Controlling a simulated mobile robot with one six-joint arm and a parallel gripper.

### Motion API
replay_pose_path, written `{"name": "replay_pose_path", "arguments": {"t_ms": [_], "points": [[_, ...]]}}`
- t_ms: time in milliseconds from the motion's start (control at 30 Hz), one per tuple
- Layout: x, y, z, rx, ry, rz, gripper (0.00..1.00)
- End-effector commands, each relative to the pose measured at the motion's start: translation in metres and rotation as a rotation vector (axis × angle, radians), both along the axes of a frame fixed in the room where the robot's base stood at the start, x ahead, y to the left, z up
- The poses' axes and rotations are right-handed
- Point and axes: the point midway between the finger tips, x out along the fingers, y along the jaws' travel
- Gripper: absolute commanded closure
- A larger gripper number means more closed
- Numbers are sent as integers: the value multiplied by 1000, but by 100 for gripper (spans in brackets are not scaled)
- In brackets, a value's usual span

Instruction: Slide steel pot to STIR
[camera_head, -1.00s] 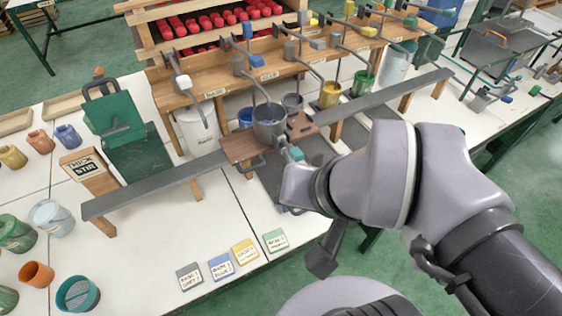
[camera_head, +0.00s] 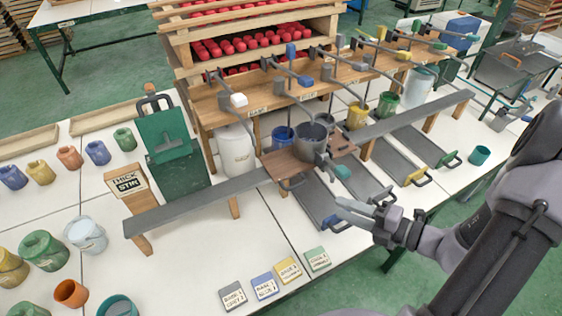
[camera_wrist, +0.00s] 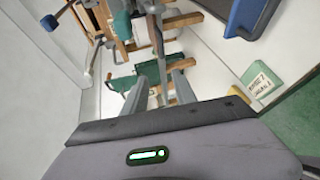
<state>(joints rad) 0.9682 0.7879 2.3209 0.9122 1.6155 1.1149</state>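The steel pot (camera_head: 313,138) is a grey open pot standing upright on a brown wooden board (camera_head: 278,164). The board sits across the long grey rail (camera_head: 195,206), around its middle. A handle with a teal grip (camera_head: 342,172) sticks out at the pot's front right. My gripper (camera_head: 350,208) is in front of and to the right of the pot, apart from it. Its two fingers show in the wrist view (camera_wrist: 162,88) with a gap and nothing between them, so it is open. A box at the rail's left end carries a sign (camera_head: 127,184) that seems to read THICK STIR.
A wooden shelf (camera_head: 225,105) with levers and small labels stands behind the rail. Blue, yellow and green pots stand behind it, with a white bucket (camera_head: 236,150). Grey trays (camera_head: 385,155) lie right of the pot. Colour cards (camera_head: 289,270) lie near the table's front edge.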

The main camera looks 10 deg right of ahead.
Motion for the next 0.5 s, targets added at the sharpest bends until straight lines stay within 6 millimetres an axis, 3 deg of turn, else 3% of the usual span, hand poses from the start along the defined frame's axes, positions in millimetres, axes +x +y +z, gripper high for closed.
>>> {"name": "replay_pose_path", "arguments": {"t_ms": [67,167,500], "points": [[1,-10,-9,67,36,-67,67],[9,-6,-15,86,45,-83,67],[81,60,-37,78,41,-70,67]]}}
